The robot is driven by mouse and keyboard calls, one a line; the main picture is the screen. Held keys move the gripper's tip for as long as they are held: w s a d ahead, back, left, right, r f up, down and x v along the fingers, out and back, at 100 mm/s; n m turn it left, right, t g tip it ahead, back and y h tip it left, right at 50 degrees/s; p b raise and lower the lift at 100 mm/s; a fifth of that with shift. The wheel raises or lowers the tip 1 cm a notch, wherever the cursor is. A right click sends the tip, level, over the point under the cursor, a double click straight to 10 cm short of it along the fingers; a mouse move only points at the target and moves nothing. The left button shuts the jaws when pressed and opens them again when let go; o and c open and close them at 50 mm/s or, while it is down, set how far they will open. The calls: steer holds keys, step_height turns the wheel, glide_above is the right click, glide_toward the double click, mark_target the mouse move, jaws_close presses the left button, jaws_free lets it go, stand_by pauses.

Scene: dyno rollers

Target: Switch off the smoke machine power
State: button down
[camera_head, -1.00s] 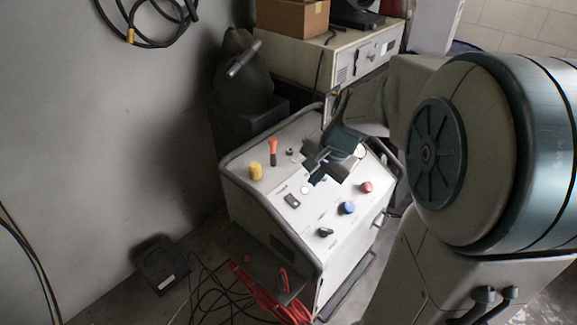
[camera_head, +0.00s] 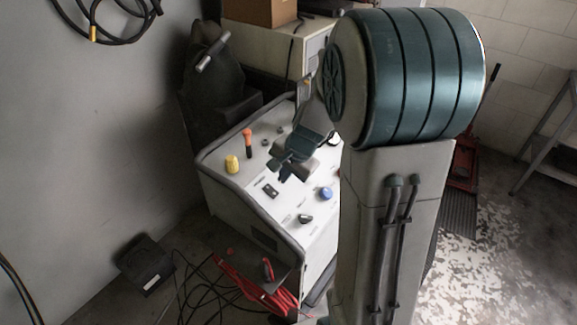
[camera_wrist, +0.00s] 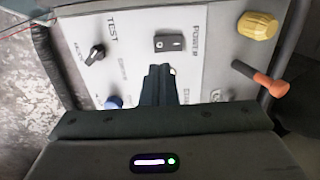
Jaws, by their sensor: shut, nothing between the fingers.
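The white control panel (camera_head: 292,222) is the sloped top of a machine cabinet. A small black rocker switch (camera_head: 270,190) sits on it. In the wrist view this switch (camera_wrist: 169,42) is beside the printed word POWER. I cannot read which way it is set. My gripper (camera_head: 284,176) is low over the panel, just up and right of the switch. In the wrist view my gripper's shut, empty fingertips (camera_wrist: 159,70) point toward the switch, with a small gap in the picture. I cannot tell whether they touch the panel.
Near the switch are a yellow knob (camera_head: 232,164), an orange-handled lever (camera_head: 248,142), a blue knob (camera_head: 325,194) and a black selector knob (camera_head: 305,219). Red cables (camera_head: 240,285) lie on the floor by the cabinet. A wall is at the left; open floor is at the right.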

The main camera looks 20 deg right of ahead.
mark_target(275, 193)
steer(key=x, duration=0.7)
steer(key=shift+f+b, duration=0.15)
steer(key=shift+b, duration=0.15)
